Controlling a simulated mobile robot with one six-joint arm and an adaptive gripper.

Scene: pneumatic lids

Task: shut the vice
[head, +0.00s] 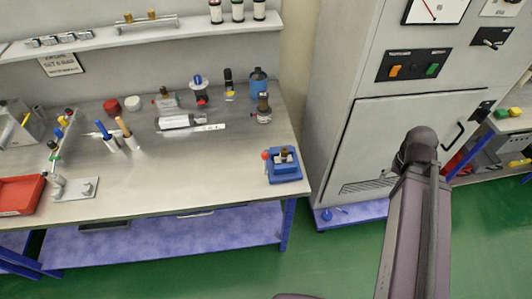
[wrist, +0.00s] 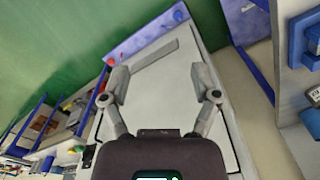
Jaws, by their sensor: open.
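The vice (head: 283,165) is small and blue and sits at the right front corner of the workbench in the head view. A red ball knob (head: 265,155) shows on its left side, and a dark and brass-coloured piece stands at its top. The jaw gap is too small to judge. A blue part, seemingly the vice, is cut off at the right edge of the wrist view (wrist: 312,38). My gripper (wrist: 160,78) is open and empty, its fingers spread in front of a pale cabinet panel, apart from the vice. The head view does not show the fingers.
The workbench (head: 225,175) has free room left of the vice. Bottles, a blue container (head: 258,80) and tools stand further back. A red tray (head: 18,195) lies at the left. A tall grey cabinet (head: 395,145) with a handle stands right of the bench, behind my arm.

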